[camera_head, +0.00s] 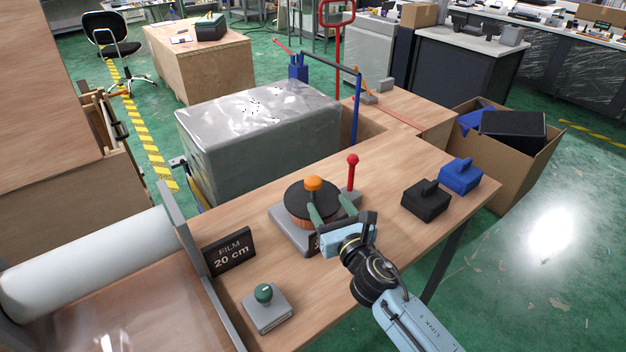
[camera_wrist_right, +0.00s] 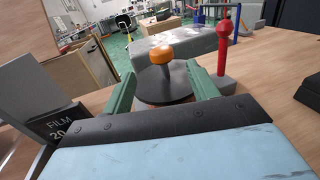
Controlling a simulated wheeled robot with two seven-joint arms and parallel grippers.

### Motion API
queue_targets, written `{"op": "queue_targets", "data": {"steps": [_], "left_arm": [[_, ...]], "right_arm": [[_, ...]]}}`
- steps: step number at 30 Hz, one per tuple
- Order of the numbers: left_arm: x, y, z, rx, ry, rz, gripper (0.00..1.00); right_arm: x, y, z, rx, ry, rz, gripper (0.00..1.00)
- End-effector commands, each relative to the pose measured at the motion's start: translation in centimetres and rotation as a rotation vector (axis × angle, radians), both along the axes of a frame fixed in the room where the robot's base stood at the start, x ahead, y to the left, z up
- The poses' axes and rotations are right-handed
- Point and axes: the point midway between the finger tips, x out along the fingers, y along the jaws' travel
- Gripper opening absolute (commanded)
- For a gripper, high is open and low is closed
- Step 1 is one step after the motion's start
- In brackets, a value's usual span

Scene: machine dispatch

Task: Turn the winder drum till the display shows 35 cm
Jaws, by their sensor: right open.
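The winder drum (camera_head: 306,205) has a dark disc top, an orange knob (camera_head: 313,183) and a copper-brown side. It stands on a grey base (camera_head: 285,236) on the wooden table. The display (camera_head: 229,252) is a black sign reading "FILM 20 cm", left of the drum. My right gripper (camera_head: 331,211) is open, its green fingers pointing at the drum. In the right wrist view the fingers (camera_wrist_right: 163,92) stand either side of the disc (camera_wrist_right: 165,85) and knob (camera_wrist_right: 162,54); I cannot tell whether they touch it. My left gripper is not in view.
A red-knobbed lever (camera_head: 352,172) stands behind the drum. A green knob on a grey base (camera_head: 266,309) is at the front. A white film roll (camera_head: 90,262) lies at left. Black (camera_head: 426,201) and blue (camera_head: 460,174) blocks stand at right.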

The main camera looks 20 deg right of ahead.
Motion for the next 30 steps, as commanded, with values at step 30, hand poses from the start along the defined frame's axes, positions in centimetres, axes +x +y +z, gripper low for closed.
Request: {"op": "queue_targets", "data": {"steps": [30], "left_arm": [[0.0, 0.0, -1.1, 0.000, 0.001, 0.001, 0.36]], "right_arm": [[10.4, 0.8, 0.0, 0.006, 0.002, -0.002, 0.57]]}}
